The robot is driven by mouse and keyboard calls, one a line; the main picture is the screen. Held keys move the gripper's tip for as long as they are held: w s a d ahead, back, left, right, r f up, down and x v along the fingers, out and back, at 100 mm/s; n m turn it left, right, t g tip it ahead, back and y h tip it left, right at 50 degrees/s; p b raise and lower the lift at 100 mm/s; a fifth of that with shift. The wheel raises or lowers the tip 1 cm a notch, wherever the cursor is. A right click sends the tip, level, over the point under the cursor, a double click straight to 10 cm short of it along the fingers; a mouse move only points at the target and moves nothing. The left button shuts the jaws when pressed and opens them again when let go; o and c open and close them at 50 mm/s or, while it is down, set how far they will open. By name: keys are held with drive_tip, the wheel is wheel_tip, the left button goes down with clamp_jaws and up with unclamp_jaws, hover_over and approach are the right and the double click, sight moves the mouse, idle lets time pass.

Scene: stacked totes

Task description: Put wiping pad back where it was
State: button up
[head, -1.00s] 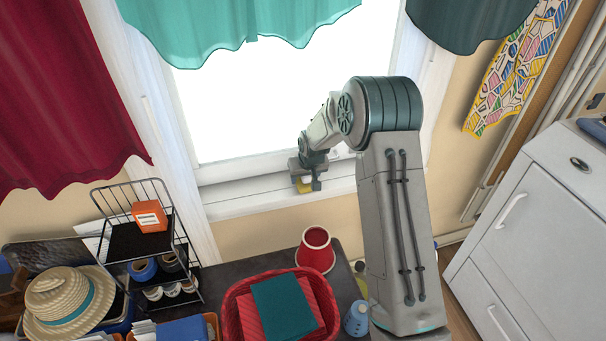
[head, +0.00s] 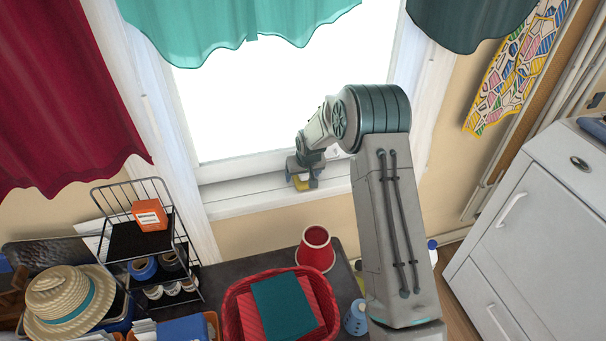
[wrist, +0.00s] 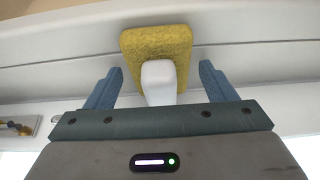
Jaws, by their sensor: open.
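The wiping pad (wrist: 157,50) is yellow with a white handle (wrist: 159,80). In the wrist view it lies on the white window sill (wrist: 240,50), its handle pointing back between my fingers. My gripper (wrist: 158,85) is open, with one blue finger on each side of the handle and a gap on both sides. In the head view my gripper (head: 303,181) is at the sill below the bright window, and a little of the yellow pad (head: 301,184) shows there, mostly hidden by the gripper.
Below the window, a dark table holds a red cone-shaped thing (head: 316,248), a red basket (head: 233,318) with a teal cloth (head: 283,305), a black wire rack (head: 128,238) and a straw hat (head: 62,290). A white cabinet (head: 540,210) stands at the right. Teal curtains hang above.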

drive_tip(key=v, duration=1.2)
drive_tip(key=s+d+r+h, duration=0.1)
drive_tip(key=s+d+r, duration=0.1)
drive_tip(key=s+r, duration=0.45)
drive_tip(key=s+d+r, duration=0.3)
drive_tip(key=s+r, duration=0.1)
drive_tip(key=s, duration=0.5)
drive_tip(key=s+d+r+m+g, duration=0.1)
drive_tip(key=s+d+m+g, duration=0.1)
drive_tip(key=s, duration=1.8)
drive_tip(key=shift+s+d, duration=0.25)
drive_tip(key=shift+s, duration=0.15)
